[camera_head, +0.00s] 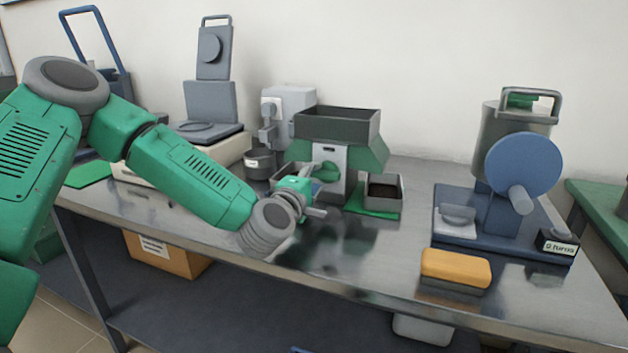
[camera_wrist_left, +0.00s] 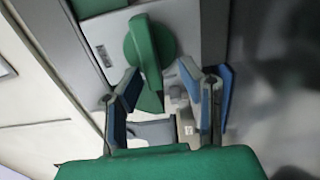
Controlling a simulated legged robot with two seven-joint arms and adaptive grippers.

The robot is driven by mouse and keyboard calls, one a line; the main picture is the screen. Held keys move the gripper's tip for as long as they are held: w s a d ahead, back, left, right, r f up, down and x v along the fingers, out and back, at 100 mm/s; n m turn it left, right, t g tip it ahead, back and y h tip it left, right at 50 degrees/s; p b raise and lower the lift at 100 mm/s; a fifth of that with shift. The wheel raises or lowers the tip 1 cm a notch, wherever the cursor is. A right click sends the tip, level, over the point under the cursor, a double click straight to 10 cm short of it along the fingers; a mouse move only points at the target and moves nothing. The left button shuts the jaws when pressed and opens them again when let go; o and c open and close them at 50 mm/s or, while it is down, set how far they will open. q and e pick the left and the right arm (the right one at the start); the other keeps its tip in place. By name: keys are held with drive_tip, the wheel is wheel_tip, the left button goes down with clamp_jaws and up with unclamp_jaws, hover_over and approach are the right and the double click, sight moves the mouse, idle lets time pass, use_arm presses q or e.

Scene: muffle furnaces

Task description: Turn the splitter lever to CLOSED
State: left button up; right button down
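The splitter (camera_head: 337,125) is a dark hopper on a green body with a grey front plate, standing mid-table. Its green lever (camera_head: 325,171) is on the front plate, partly behind my left gripper (camera_head: 316,199). In the left wrist view the green lever (camera_wrist_left: 148,55) has a round hub and a long bar. My left gripper (camera_wrist_left: 165,95) is open there, its blue-padded fingers spread either side of the lever's lower end. I cannot tell whether the pads touch it. A small label (camera_wrist_left: 105,56) on the plate is unreadable. My right gripper is not in view.
A dark bin (camera_head: 384,190) stands on a green base right of the splitter. A grey pot (camera_head: 259,163) is to the left. A blue-wheeled machine (camera_head: 523,165) and a yellow sponge-like block (camera_head: 455,267) are at the right. The table front (camera_head: 345,262) is clear.

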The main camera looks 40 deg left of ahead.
use_arm(q)
drive_tip(key=shift+v, duration=3.7)
drive_tip(key=shift+f, duration=0.15)
